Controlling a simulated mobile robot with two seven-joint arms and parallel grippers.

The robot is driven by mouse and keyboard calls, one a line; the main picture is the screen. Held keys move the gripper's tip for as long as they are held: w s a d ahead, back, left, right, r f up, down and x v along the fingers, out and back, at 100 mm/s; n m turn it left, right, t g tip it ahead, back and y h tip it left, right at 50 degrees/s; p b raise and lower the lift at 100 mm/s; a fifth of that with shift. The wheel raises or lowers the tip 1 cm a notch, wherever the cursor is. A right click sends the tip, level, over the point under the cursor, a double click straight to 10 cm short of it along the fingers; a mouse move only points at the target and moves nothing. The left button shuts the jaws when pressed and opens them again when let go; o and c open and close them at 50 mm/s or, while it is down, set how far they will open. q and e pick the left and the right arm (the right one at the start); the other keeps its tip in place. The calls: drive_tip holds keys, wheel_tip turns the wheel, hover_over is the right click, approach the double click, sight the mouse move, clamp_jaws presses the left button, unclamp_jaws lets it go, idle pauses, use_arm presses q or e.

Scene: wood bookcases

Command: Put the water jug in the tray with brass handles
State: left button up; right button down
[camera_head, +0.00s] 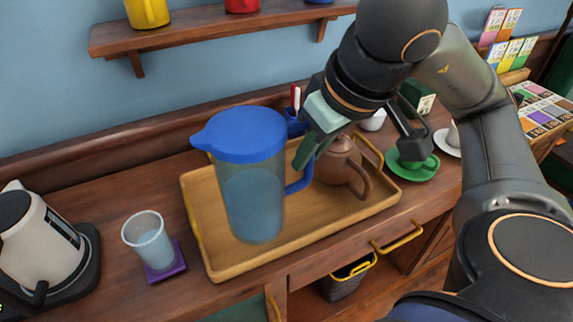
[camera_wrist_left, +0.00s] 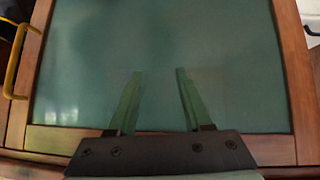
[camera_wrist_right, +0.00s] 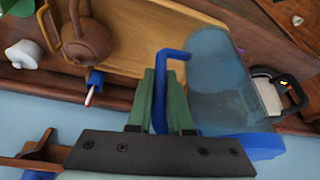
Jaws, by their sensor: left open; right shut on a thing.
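The water jug (camera_head: 254,196) is clear with a blue lid and blue handle; it also shows in the right wrist view (camera_wrist_right: 225,85). It is upright and overlaps the left part of the wooden tray (camera_head: 318,234) with brass handles. I cannot tell whether its base touches the tray. My right gripper (camera_head: 305,160) is shut on the jug's handle, seen between the fingers in the right wrist view (camera_wrist_right: 160,98). A brown teapot (camera_head: 340,163) stands in the tray's right part. My left gripper (camera_wrist_left: 158,75) is open and empty, facing a green panel in the left wrist view.
A glass (camera_head: 149,241) on a purple coaster and a kettle (camera_head: 38,245) stand left of the tray. A shelf (camera_head: 200,32) hangs above.

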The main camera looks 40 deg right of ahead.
drive_tip(key=shift+w+r+p, duration=0.1)
drive_tip(key=shift+w+p, duration=0.15)
drive_tip(key=shift+p, duration=0.25)
use_arm(q)
drive_tip(key=shift+a+r+p, duration=0.45)
drive_tip(key=shift+a+r, duration=0.2)
drive_tip(key=shift+r, duration=0.05)
use_arm(e)
drive_tip(key=w+d+f, duration=0.4)
drive_tip(key=w+f, duration=0.9)
use_arm(q)
drive_tip(key=shift+f, duration=0.1)
use_arm(e)
drive_tip(key=shift+d, duration=0.1)
